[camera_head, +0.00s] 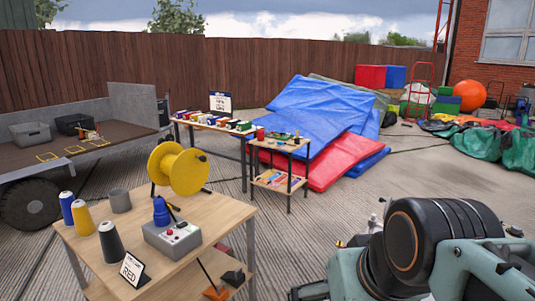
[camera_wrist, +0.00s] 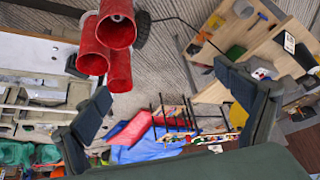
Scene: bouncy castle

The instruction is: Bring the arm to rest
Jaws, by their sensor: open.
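My gripper (camera_wrist: 163,82) is open in the wrist view, its two dark fingers spread wide with nothing between them touching either one. My arm (camera_head: 430,245) is folded at the lower right of the head view, with a black rounded joint and pale green links. The gripper's fingers are not clearly visible in the head view. The wrist view is tilted, with the ground and several stands seen beyond the fingers.
A wooden table (camera_head: 185,215) with a yellow reel (camera_head: 179,168) and spools stands at front left. Red tubes (camera_wrist: 115,50) show near the left finger in the wrist view. Blue mats (camera_head: 310,115) lie behind.

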